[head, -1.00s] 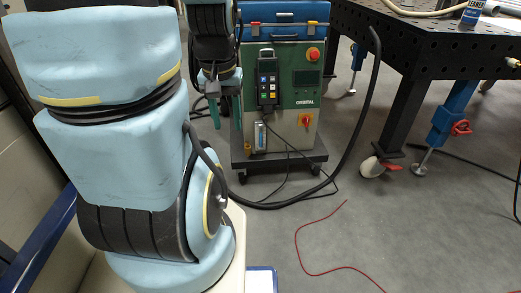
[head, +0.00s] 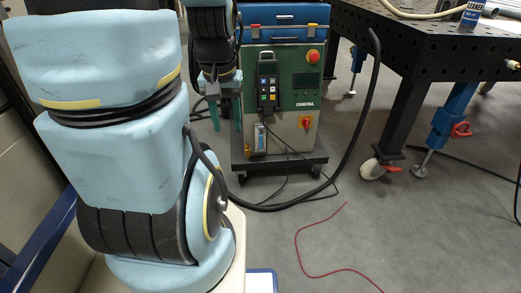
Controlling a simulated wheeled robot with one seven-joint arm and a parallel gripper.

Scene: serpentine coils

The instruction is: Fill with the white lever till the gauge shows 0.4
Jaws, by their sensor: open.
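My gripper (head: 226,112) hangs at the left front of the green and grey ORBITAL cabinet, fingers pointing down. Its two teal fingers are apart with nothing seen between them. A small upright white and blue device (head: 259,137), perhaps the gauge, sits low on the cabinet front, right of and below the fingers. Its reading is too small to make out. I cannot pick out a white lever; my gripper and arm cover part of the cabinet's left side.
The cabinet (head: 292,134) stands on a dark wheeled base and carries a black keypad pendant (head: 267,82), a red knob (head: 313,56) and a red switch (head: 306,122). A thick black hose (head: 352,145) curves right. A perforated table (head: 440,42) stands right. A red cable (head: 305,258) lies on open floor.

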